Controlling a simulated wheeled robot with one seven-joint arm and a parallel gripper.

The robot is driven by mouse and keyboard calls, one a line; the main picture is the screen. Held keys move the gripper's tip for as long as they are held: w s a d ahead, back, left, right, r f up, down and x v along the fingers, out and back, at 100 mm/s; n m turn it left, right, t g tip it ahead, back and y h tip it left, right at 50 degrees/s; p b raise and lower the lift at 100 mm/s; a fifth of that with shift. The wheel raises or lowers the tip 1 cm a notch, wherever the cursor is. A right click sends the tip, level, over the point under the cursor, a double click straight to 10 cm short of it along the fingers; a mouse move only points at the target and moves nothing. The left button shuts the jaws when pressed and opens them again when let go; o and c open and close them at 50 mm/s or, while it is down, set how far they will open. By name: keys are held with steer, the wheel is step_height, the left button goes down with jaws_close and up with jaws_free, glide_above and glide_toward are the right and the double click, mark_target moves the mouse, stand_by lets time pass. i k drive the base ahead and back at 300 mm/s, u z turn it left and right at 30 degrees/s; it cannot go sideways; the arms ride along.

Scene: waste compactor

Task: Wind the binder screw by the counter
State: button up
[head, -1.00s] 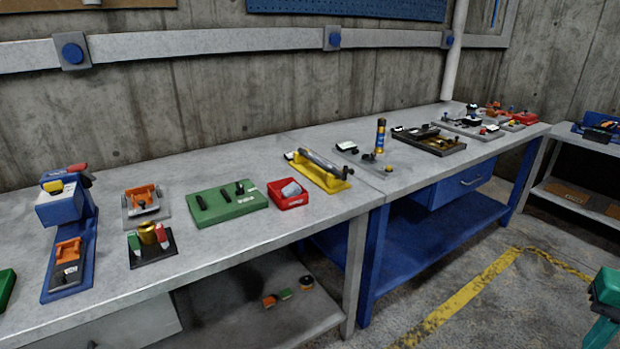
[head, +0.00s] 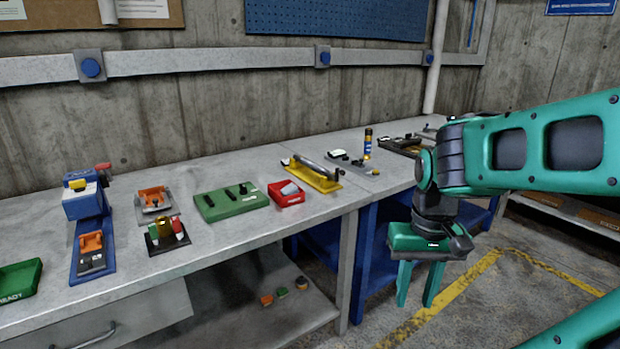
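My green gripper (head: 417,298) hangs in front of the workbench at the right, over the floor. Its two fingers point down and stand apart with nothing between them. I cannot tell which small part is the binder screw, and I cannot make out a counter's digits. A blue upright device (head: 85,205) with a yellow knob and a red part stands on a blue base at the left. To its right are an orange fixture (head: 152,199) on a grey plate and a dark stand (head: 167,238) with a gold cylinder and green and red pieces. My gripper is well away from all of them.
A green block with black pegs (head: 230,200), a red bin (head: 287,194) and a yellow fixture with a grey bar (head: 315,175) stand along the grey bench (head: 220,265). A green tray (head: 18,282) sits at the far left. The bench's front strip is mostly clear.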

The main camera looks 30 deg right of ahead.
mark_target(311, 165)
steer(key=u, duration=0.1)
steer(key=i, duration=1)
steer(key=z, duration=0.05)
